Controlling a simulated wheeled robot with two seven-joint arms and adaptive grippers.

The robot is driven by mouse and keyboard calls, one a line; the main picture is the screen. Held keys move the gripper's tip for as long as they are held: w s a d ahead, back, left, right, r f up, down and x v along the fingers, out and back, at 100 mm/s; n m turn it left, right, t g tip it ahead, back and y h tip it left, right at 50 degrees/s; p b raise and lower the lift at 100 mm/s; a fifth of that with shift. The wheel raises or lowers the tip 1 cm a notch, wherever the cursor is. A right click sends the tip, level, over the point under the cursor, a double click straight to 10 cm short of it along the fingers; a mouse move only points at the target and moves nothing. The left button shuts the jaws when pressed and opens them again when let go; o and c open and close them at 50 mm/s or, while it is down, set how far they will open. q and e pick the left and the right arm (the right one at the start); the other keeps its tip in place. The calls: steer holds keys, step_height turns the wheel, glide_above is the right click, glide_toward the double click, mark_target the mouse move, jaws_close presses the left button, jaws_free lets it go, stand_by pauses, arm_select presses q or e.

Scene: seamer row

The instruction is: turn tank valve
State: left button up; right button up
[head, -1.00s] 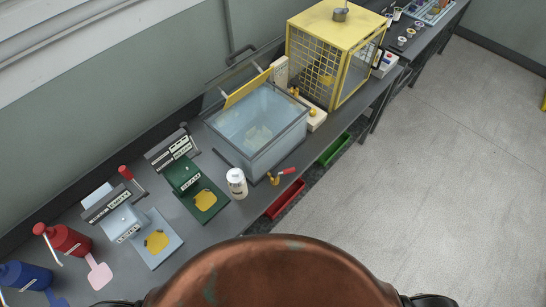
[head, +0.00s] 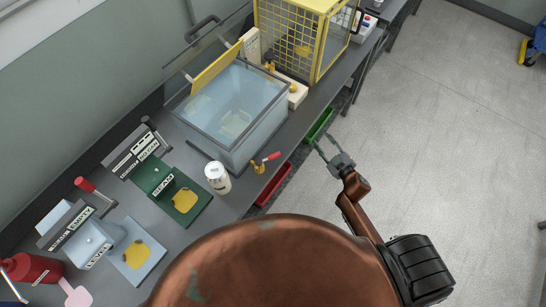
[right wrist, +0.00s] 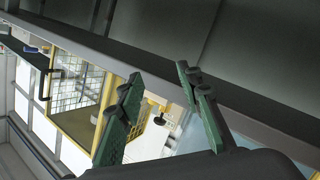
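The tank (head: 236,110) is a clear, bluish box on the bench with a raised yellow flap at its back. Its valve (head: 265,163) is a brass fitting with a red lever at the tank's front right corner, by the bench edge. My right gripper (head: 326,148) is off the bench's front side, to the right of the valve and apart from it. In the right wrist view its two green-padded fingers (right wrist: 156,98) are spread with nothing between them. The tank shows behind them there, tilted and partly hidden. My left gripper is out of view.
A yellow mesh cage (head: 303,38) stands behind the tank. A white jar (head: 217,177) stands near the valve. Red (head: 273,185) and green (head: 320,125) bins sit below the bench edge.

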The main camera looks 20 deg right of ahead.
mark_target(274, 156)
steer(key=w+a+r+n+t+y, duration=0.2)
steer(key=a+r+n+y, duration=0.15)
steer(key=r, duration=0.65)
steer(key=s+a+r+n+g+y, duration=0.1)
steer(key=a+n+g+y, duration=0.1)
steer(key=a+n+y, duration=0.1)
steer(key=s+a+r+n+g+y+b, duration=0.1)
steer(key=a+n+g+y, duration=0.2)
steer(key=a+n, duration=0.1)
steer(key=s+a+r+n+g+y, duration=0.1)
steer(key=a+n+g+y, duration=0.2)
steer(key=a+n, duration=0.1)
steer(key=shift+s+a+r+n+y+b, duration=0.25)
steer(key=shift+s+r+n+b, duration=0.1)
steer(key=shift+s, duration=0.05)
steer(key=s+f+n+g, duration=0.2)
steer(key=s+n+g, duration=0.2)
steer(key=s+g, duration=0.15)
steer(key=shift+g, duration=0.45)
steer(key=x, duration=0.8)
steer(key=shift+a, duration=0.4)
steer(key=shift+c, duration=0.5)
jaws_close()
